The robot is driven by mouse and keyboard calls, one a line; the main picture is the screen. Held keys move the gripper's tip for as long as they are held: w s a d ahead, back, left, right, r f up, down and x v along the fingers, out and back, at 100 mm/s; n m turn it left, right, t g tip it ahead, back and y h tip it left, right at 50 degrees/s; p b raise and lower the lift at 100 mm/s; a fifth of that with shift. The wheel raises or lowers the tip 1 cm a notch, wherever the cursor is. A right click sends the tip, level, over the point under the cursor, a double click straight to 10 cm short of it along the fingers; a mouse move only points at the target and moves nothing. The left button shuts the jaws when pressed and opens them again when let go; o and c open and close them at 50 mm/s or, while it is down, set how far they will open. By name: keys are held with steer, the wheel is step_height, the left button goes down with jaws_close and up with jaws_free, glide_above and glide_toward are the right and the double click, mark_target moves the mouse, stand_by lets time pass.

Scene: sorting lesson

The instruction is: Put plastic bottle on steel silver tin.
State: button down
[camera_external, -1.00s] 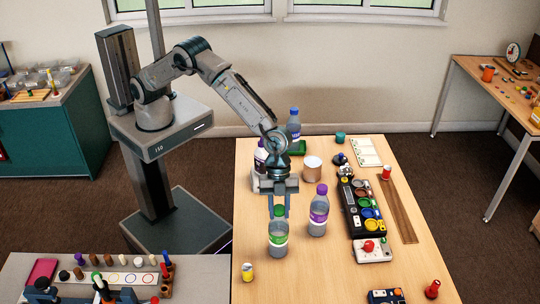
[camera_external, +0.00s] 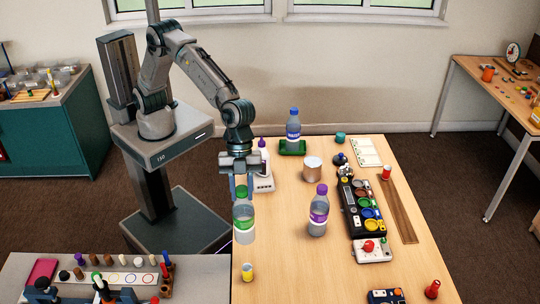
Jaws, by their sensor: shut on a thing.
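A clear plastic bottle with a green cap and green-white label (camera_external: 243,222) is upright near the table's left edge. My gripper (camera_external: 241,190) is above it, its fingers shut on the bottle's cap end. I cannot tell how far the bottle's base is above the table. The steel silver tin (camera_external: 312,170), a short pale cylinder, stands at the middle back of the table. It is to the right of my gripper and farther back, apart from it.
A purple-capped bottle (camera_external: 318,212) stands in front of the tin. A blue-capped bottle (camera_external: 293,130) stands on a green tray (camera_external: 301,151) behind it. A white purple-topped bottle (camera_external: 263,158) is close to my gripper. A yellow can (camera_external: 248,272) stands in front. A black paint tray (camera_external: 351,212) lies right.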

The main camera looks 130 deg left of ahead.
steer(key=shift+s+d+r, duration=0.3)
steer(key=shift+d+r, duration=0.05)
steer(key=shift+d, duration=0.05)
steer(key=s+a+r+n+y+b, duration=0.1)
steer(key=s+a+r+n, duration=0.2)
steer(key=a, duration=0.9)
steer(key=s+a+r+n+t+y+b, duration=0.1)
steer(key=s+a+r+n+b, duration=0.15)
steer(key=a, duration=0.85)
steer(key=s+a+r+n+y+b, duration=0.1)
steer(key=s+a+r+n, duration=0.15)
steer(key=a, duration=0.95)
steer(key=a+f+p, duration=0.3)
steer(key=a+f, duration=0.8)
steer(key=shift+a+n, duration=0.25)
steer(key=shift+n, duration=0.15)
